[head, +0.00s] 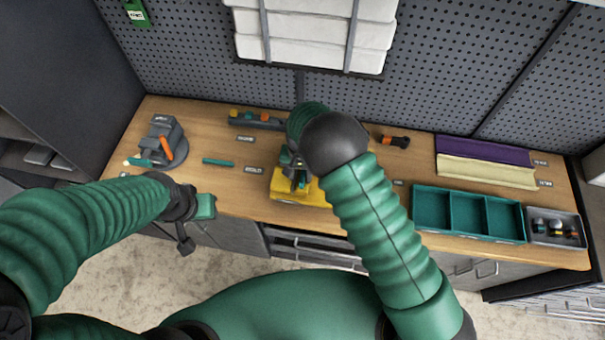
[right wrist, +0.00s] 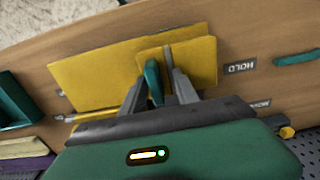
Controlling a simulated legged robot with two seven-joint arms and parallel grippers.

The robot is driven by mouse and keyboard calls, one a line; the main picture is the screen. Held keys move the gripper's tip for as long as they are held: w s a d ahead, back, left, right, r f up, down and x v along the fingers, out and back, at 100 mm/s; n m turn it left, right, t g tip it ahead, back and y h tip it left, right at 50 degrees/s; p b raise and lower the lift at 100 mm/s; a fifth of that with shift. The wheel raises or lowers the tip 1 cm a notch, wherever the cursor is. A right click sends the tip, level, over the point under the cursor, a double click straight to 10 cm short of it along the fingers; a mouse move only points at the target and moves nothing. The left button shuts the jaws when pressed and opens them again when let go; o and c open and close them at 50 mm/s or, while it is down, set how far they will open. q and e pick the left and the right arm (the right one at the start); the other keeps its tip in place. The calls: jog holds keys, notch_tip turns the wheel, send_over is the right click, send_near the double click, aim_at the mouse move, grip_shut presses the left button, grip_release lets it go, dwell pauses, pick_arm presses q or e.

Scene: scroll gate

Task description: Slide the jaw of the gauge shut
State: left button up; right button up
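The yellow gauge (head: 285,190) lies at the front middle of the bench, partly hidden under my right arm. In the right wrist view its flat yellow plates (right wrist: 95,75) show, with a smaller yellow plate (right wrist: 195,58) at the right. An upright teal piece (right wrist: 152,75) stands between the fingers of my right gripper (right wrist: 160,78). The two grey fingers are apart, with a visible gap at the right; contact at the left is unclear. My left gripper (head: 198,212) hangs near the bench's front edge, away from the gauge; its fingers are not clear.
A teal divided tray (head: 468,239) and a grey bin (head: 556,243) stand at the right. Purple and cream strips (head: 485,172) lie behind them. A grey device with an orange handle (head: 160,140) stands at the left. A small teal bar (head: 218,162) lies left of the gauge.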

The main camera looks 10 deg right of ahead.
jog(key=shift+a, duration=0.1)
jog(key=shift+r, duration=0.2)
notch_tip(320, 180, up, 16)
jog(key=b, duration=0.4)
jog(key=shift+r, duration=0.2)
jog(key=shift+w, duration=0.1)
